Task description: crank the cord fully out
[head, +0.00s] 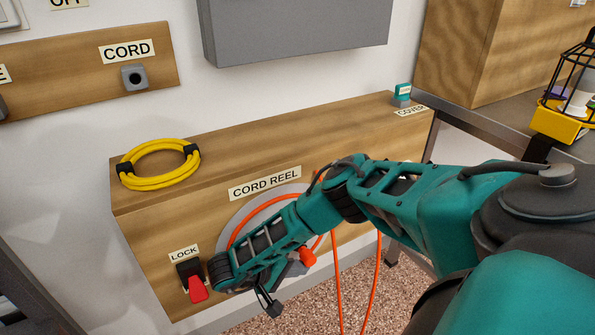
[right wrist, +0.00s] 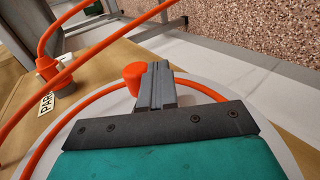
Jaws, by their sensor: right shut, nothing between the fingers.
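The cord reel (head: 232,214) is a pale grey disc on the front of the wooden box, largely hidden behind my right arm. Orange cord (head: 336,285) lies around the disc and hangs in a loop below it; it also shows in the right wrist view (right wrist: 70,115). An orange crank knob (head: 307,257) sticks out beside my gripper, and in the right wrist view the knob (right wrist: 133,75) is just left of the fingers. My right gripper (head: 268,303) is shut and empty in front of the disc; its fingers also show in the right wrist view (right wrist: 157,85). My left gripper is out of view.
A red lever (head: 198,289) under the LOCK label is close left of my right gripper. A coiled yellow cable (head: 158,182) lies on the box top (head: 300,137). In the right wrist view, an orange plug (right wrist: 48,70) sits by a partly hidden label. Speckled floor shows below.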

